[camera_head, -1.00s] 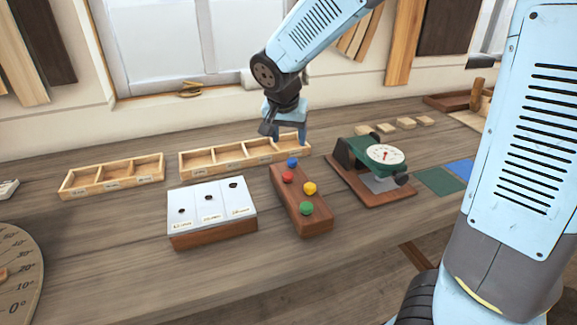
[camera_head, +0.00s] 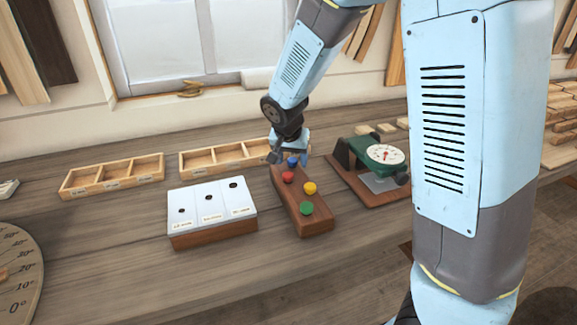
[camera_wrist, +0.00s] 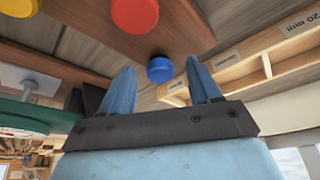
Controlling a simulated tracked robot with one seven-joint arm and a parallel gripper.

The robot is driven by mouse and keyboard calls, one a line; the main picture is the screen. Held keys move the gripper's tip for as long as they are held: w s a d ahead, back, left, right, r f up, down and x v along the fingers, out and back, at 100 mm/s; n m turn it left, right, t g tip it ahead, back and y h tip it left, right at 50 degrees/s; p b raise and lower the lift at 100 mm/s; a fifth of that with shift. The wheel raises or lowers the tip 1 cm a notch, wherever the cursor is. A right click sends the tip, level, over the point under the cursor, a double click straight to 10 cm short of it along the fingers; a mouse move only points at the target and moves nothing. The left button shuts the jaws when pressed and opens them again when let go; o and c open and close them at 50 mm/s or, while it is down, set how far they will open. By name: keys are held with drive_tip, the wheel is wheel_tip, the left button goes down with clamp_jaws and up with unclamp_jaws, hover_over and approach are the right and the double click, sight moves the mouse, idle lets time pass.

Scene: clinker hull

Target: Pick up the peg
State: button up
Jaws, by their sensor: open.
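A wooden block (camera_head: 314,223) on the bench holds several round-headed pegs in a row: a blue peg (camera_head: 292,161) at the far end, then a red peg (camera_head: 288,177), a yellow peg (camera_head: 310,188) and a green peg (camera_head: 306,208). My gripper (camera_head: 290,158) is at the far end of the block, by the blue peg. In the wrist view my two blue fingers (camera_wrist: 163,88) are spread apart, and the blue peg head (camera_wrist: 160,69) shows between and just beyond their tips. Nothing is held. The peg shafts are mostly hidden.
A gauge block with a white top and labelled holes (camera_head: 212,203) stands left of the peg block. A green dial instrument (camera_head: 368,160) stands close on the right. Divided wooden trays (camera_head: 112,176) lie behind. The front of the bench is clear.

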sight(292, 161)
drive_tip(key=c, duration=1.1)
drive_tip(key=shift+r, duration=0.35)
wheel_tip(292, 161, up, 2)
drive_tip(key=shift+r, duration=0.25)
drive_tip(key=s+d+r, duration=0.4)
drive_tip(key=s+r, duration=0.5)
drive_tip(key=s, duration=0.4)
drive_tip(key=shift+s+d+r, duration=0.15)
drive_tip(key=shift+r, duration=0.2)
